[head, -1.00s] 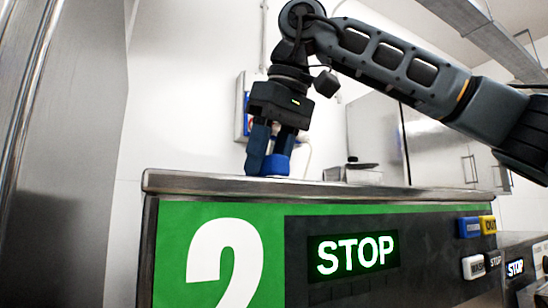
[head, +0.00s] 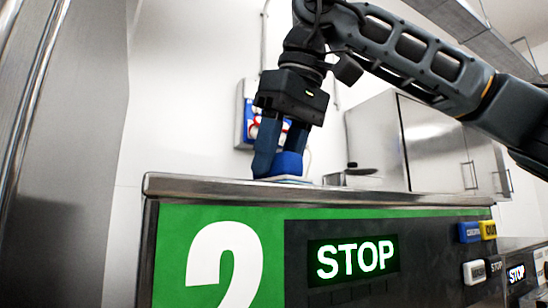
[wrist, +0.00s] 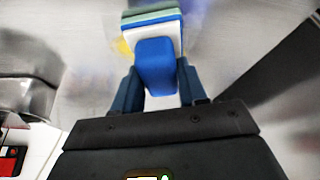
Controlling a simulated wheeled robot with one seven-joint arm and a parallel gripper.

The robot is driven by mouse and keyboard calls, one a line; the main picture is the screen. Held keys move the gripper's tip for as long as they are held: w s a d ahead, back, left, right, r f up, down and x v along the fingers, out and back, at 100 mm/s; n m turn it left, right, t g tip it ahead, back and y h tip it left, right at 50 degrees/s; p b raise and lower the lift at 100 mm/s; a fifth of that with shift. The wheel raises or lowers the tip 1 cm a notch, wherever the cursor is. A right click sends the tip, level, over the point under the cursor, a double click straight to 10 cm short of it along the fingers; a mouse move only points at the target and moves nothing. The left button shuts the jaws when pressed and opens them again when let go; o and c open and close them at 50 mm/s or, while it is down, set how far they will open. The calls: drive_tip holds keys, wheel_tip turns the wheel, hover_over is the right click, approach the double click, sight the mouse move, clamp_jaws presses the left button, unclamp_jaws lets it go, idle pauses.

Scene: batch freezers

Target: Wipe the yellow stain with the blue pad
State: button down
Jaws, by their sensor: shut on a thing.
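My gripper (head: 277,162) is shut on the blue handle of the blue pad (head: 290,164), low over the steel top of the green-fronted machine. The pad seems to rest on that top, but contact is hard to confirm. In the wrist view the blue pad (wrist: 155,66) sits between my two fingers, with a white plate and blue and green layers at its far edge. The yellow stain (wrist: 123,47) shows as a small blurred patch at the pad's left edge; any more of it is hidden under the pad. The head view does not show the stain.
The machine's steel top (head: 400,197) has a raised front edge above its panel, marked 2 and STOP. A metal pan (head: 350,178) stands behind it to the right. A blue-and-white wall box (head: 243,120) is behind my gripper. The steel top right of my gripper looks clear.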

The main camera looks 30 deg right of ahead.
sight(290, 153)
drive_tip(key=shift+s+f, duration=0.1)
drive_tip(key=shift+s, duration=1.45)
drive_tip(key=shift+a+r+p, duration=0.2)
drive_tip(key=shift+a+p, duration=0.1)
drive_tip(key=shift+a, duration=0.45)
drive_tip(key=shift+w+f, duration=0.1)
drive_tip(key=shift+w, duration=3.75)
wheel_tip(290, 153, up, 6)
drive_tip(key=shift+r, duration=0.2)
